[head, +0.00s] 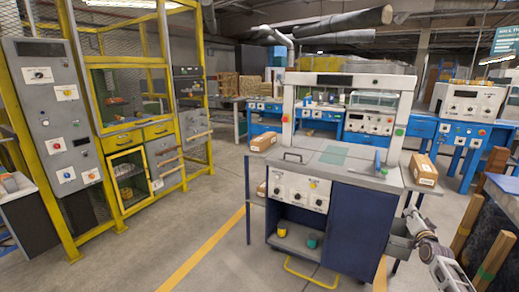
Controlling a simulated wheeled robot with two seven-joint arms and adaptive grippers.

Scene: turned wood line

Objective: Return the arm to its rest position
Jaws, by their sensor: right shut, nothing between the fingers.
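My right arm comes in at the lower right. Its gripper (413,219) is small in the picture, beside the right side of the grey and blue workstation (350,215). The fingers are shut with nothing visible between them. A grey bin on the workstation's side is close to the gripper; I cannot tell whether they touch. My left arm and gripper are not in view.
A cardboard box (424,170) sits on the workstation's right side shelf, another (263,141) on its left. A yellow-framed machine cage (125,110) stands at left. Wooden posts (490,250) and a dark bin crowd the right edge. Open floor (205,215) lies between cage and workstation.

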